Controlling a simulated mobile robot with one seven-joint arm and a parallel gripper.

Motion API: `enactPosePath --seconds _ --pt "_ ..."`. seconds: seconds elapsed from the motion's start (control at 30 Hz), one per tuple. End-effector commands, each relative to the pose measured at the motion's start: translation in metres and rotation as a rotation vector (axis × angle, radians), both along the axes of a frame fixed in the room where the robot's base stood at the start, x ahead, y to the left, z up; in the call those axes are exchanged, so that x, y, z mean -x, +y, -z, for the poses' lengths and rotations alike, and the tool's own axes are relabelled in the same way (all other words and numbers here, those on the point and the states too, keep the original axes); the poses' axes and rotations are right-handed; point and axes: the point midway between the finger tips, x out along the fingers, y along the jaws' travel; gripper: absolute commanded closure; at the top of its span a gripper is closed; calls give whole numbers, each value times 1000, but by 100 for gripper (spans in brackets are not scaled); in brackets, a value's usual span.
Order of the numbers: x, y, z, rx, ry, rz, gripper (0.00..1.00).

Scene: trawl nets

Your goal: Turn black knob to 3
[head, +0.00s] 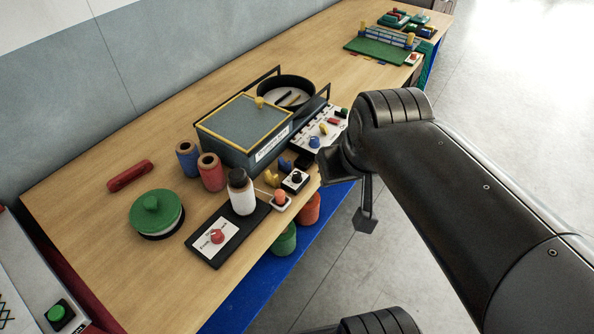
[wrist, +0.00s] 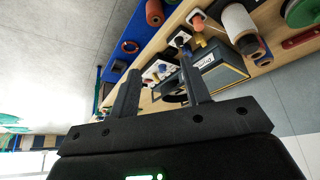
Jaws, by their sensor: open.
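The black knob (head: 296,178) sits on a small box with a white face near the front edge of the wooden table. In the wrist view a dark knob on a white face, likely the same one (wrist: 180,40), shows just beyond the tip of the right-hand finger. Its markings are too small to read. My gripper (head: 345,192) is open and empty, just right of the knob box in the head view and apart from it. In the wrist view both fingers of my gripper (wrist: 158,66) stand apart with nothing between them.
An orange button (head: 281,197), a white bottle with a dark cap (head: 242,196) and a red knob panel (head: 217,237) stand left of the knob. A strip with coloured knobs (head: 318,133) and a grey yellow-edged box (head: 245,125) lie behind it. Open floor lies right.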

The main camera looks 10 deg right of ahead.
Motion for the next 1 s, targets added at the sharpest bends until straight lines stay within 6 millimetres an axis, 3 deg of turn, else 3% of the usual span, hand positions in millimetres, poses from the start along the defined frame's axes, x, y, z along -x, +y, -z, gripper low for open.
enactPosePath --seconds 0.37,0.7,1.0 --pt "-85 15 14 98 191 -281 57" --pt "-163 34 58 152 352 -554 57" --pt "-199 45 92 167 430 -702 57"
